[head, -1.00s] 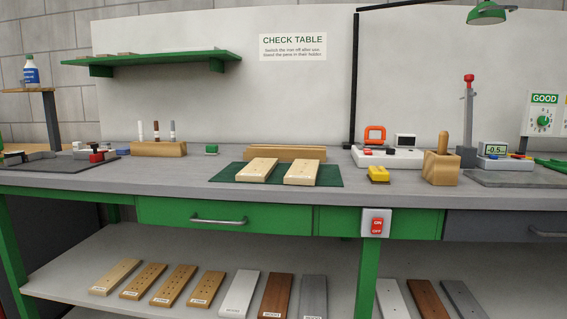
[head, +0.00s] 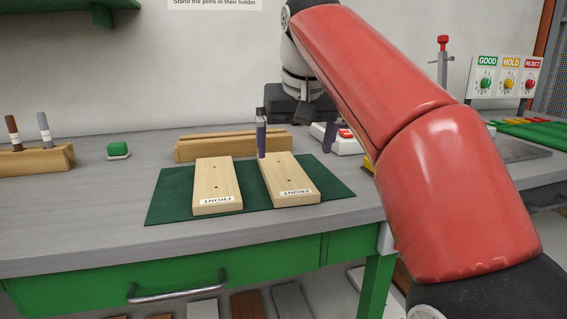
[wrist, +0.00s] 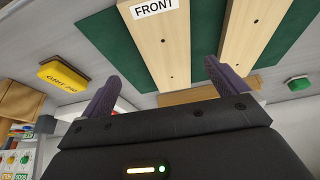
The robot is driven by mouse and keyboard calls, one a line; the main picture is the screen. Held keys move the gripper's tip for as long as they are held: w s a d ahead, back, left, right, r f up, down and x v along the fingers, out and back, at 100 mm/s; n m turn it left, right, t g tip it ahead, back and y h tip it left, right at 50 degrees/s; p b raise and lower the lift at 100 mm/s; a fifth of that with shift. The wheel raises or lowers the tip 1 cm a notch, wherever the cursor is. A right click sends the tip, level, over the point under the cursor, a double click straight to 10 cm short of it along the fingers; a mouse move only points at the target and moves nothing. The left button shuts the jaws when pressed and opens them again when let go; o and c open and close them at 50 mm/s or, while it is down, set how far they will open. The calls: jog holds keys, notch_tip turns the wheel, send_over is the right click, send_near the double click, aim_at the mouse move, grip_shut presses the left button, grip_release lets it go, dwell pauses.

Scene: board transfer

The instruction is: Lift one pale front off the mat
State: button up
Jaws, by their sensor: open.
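Two pale wooden fronts with FRONT labels lie flat, side by side, on a green mat (head: 170,195). The left front (head: 218,185) also shows in the wrist view (wrist: 252,42). The right front (head: 287,180) shows in the wrist view (wrist: 163,45) between my fingers in the picture. My gripper (head: 294,150) is open and empty over the far end of the right front, one purple finger toward each long side. In the wrist view my gripper (wrist: 161,70) shows both fingers apart from the wood. Its exact height above the mat is hard to tell.
A wooden rail (head: 215,147) lies behind the fronts. A green block (head: 118,149) and a pen holder (head: 40,160) stand to the left. A yellow grit block (wrist: 64,76) and a white switch box (head: 345,140) are near the mat's right side.

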aim_at(284, 171)
jog(key=shift+w+a+r, duration=0.4)
jog(key=shift+w+a, duration=0.05)
jog(key=shift+w, duration=0.15)
jog(key=shift+w+a, duration=0.15)
jog(key=shift+w, duration=0.15)
jog(key=x, duration=0.3)
jog(key=b+x, duration=0.1)
jog(key=x, duration=0.3)
jog(key=shift+s+a+f, duration=0.1)
jog(key=shift+f, duration=0.25)
jog(key=c, duration=1.2)
